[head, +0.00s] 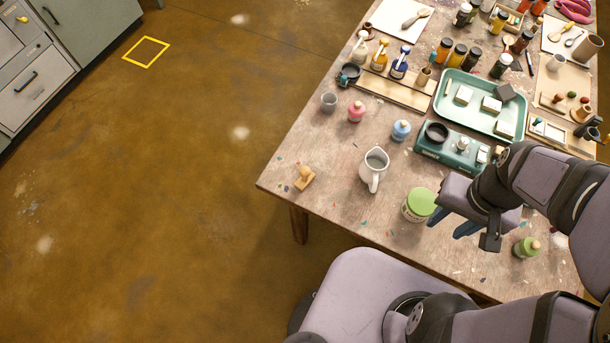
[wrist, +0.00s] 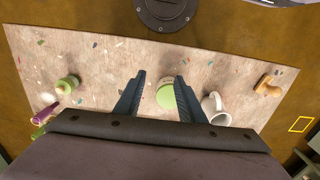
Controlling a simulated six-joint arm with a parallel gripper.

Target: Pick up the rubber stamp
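The rubber stamp (head: 305,178) is a light wooden block with a rounded knob handle. It sits upright near the left front corner of the table in the head view. In the wrist view the stamp (wrist: 268,85) is at the right, near the table's edge. My gripper (head: 447,226) hangs over the front right part of the table, well to the right of the stamp. In the wrist view my gripper (wrist: 158,80) shows two blue fingers spread apart with nothing held between them.
A white pitcher (head: 374,170) and a green-lidded jar (head: 419,204) stand between the stamp and my gripper. A small green bottle (head: 526,247) is at the right. The table around the stamp is clear.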

